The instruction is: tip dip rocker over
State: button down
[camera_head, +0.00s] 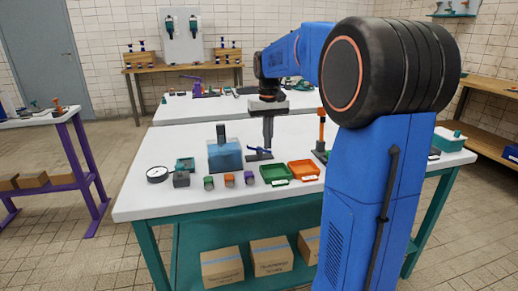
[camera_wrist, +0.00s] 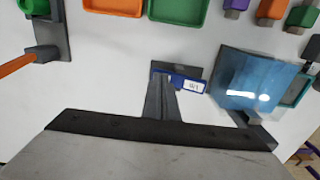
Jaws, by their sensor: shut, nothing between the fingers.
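The dip rocker appears to be the small blue lever with a white label (camera_wrist: 190,84) on a dark base plate (camera_wrist: 187,69). In the head view its blue lever (camera_head: 261,151) sits on the white table between the blue tank and the green tray. My gripper (camera_head: 267,144) points straight down over it with its fingers shut and empty. In the wrist view the fingertips (camera_wrist: 158,84) overlap the left end of the lever and hide it. I cannot tell whether they touch it. The label end on the right is in the clear.
A translucent blue tank (camera_head: 225,157) stands close on the left. A green tray (camera_head: 275,174) and an orange tray (camera_head: 304,170) lie at the front right. An orange upright lever (camera_head: 321,130) stands to the right. Several small coloured blocks line the front.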

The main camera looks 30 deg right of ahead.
jog(key=shift+f, duration=0.15)
notch_tip(320, 180, up, 9)
jog(key=shift+f, duration=0.2)
dwell(0.7)
jog(key=shift+s+a, duration=0.1)
dwell(0.4)
jog(key=s+a+f+n+t, duration=0.1)
jog(key=s+a+f, duration=0.4)
jog(key=s, duration=0.5)
jog(key=s+a+f+n+t, duration=0.1)
jog(key=s+a+f, duration=0.4)
jog(key=s, duration=0.5)
jog(key=s+a+f+n+t, duration=0.1)
jog(key=s+a+f+t, duration=0.1)
jog(key=s+a+f, duration=0.3)
jog(key=s+f, duration=0.4)
jog(key=s, duration=0.1)
jog(key=shift+a+t, duration=0.3)
jog(key=shift+t, duration=0.1)
